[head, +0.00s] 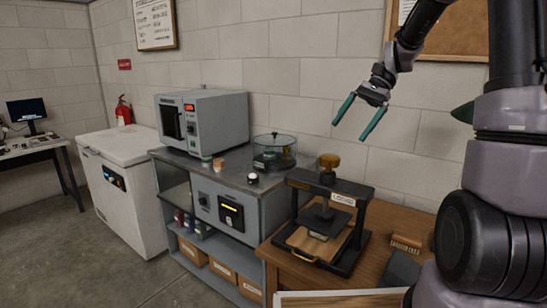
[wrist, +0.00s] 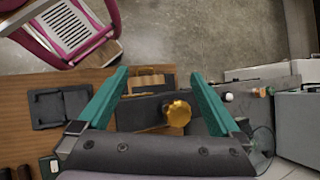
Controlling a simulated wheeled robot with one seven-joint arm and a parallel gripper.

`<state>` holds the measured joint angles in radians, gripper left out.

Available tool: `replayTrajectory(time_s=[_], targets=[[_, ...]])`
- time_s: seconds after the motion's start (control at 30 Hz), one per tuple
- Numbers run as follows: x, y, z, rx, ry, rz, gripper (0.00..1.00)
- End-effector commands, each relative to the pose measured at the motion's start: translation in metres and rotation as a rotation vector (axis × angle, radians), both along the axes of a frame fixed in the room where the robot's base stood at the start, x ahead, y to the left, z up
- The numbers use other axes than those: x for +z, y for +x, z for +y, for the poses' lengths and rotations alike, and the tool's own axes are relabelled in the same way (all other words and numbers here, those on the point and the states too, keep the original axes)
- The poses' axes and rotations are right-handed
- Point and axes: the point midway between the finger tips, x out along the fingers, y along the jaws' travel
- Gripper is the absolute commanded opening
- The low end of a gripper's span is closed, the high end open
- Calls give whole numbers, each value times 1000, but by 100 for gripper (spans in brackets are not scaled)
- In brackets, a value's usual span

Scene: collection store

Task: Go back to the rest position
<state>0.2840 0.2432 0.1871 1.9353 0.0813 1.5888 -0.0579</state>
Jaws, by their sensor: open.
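My gripper (head: 359,117) has two teal fingers spread apart with nothing between them. In the head view it hangs in the air at the upper right, above the wooden table and in front of the block wall. In the wrist view my gripper (wrist: 165,95) points down over the table, with its fingers apart. A black press with a brass knob (head: 329,160) stands below it on the table. The knob (wrist: 179,113) shows between the fingers in the wrist view, lower down and apart from them.
A grey bench (head: 235,172) holds an oven (head: 203,118) and a glass-covered round device (head: 274,150). A white chest freezer (head: 122,176) stands left of it. A wooden brush (head: 406,243) lies on the table. A pink-framed chair or stool (wrist: 75,28) stands by the table. Floor is clear at left.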

Motion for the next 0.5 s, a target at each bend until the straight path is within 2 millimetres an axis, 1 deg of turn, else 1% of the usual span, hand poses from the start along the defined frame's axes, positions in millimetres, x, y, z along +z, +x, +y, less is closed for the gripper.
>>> replayTrajectory(time_s=[0.03,0.2,0.4,0.5], targets=[[13,-15,2,19,-47,-65,100],[40,-56,-2,68,-186,-269,100],[66,-105,-10,112,-322,-515,100],[75,-128,-16,129,-378,-642,100]])
